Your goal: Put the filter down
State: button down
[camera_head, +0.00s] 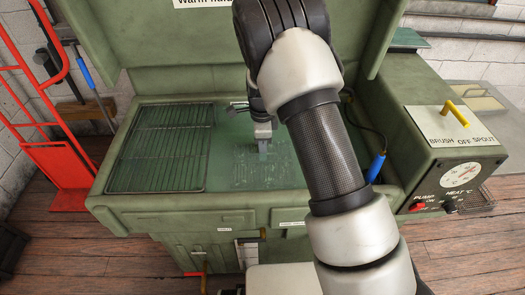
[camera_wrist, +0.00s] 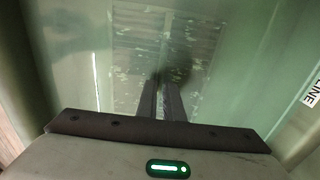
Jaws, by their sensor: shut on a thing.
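The filter appears to be a flat, speckled rectangular panel (camera_head: 252,176) in the greenish basin of the washer, left of my forearm. It also shows in the wrist view (camera_wrist: 135,60), in front of and under the fingers. My gripper (camera_head: 264,147) points down at it, with its narrow fingers close together. In the wrist view my gripper (camera_wrist: 167,85) is shut on the filter, with a dark patch at the fingertips. The exact grip point is hard to see. I cannot tell whether the panel touches the basin floor.
A wire rack (camera_head: 160,150) covers the basin's left side. The green washer rim (camera_head: 160,218) surrounds the basin. A control box (camera_head: 450,145) with a yellow lever stands at the right. A blue-handled brush (camera_head: 376,167) is right of my forearm. A red hand truck (camera_head: 60,165) stands at left.

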jog(key=c, duration=1.9)
grip_release()
jog(key=shift+f, duration=0.1)
